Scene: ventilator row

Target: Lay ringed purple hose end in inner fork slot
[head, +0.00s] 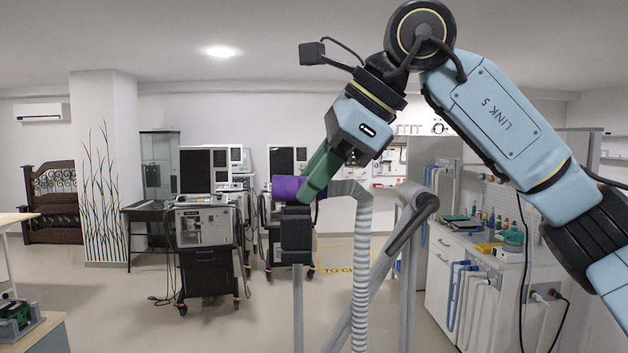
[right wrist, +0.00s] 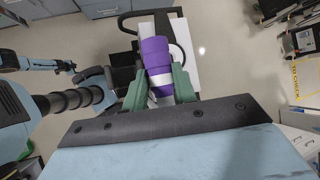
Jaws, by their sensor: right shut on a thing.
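The purple hose end (head: 286,189) is held by my right gripper (head: 308,192), whose green fingers are shut on it. It lies roughly level at the top of a dark block (head: 297,236) on a grey post; I cannot tell whether it touches the block. The grey ribbed hose (head: 362,260) runs from the gripper's right side and hangs down. In the right wrist view the purple end (right wrist: 156,58) sits between both fingers, with a pale band near the fingertips. The fork slots cannot be made out clearly.
Angled grey stand tubes (head: 385,250) rise just right of the hose. A white counter (head: 480,250) with bottles stands at the right. Ventilator carts (head: 205,250) stand behind at the left.

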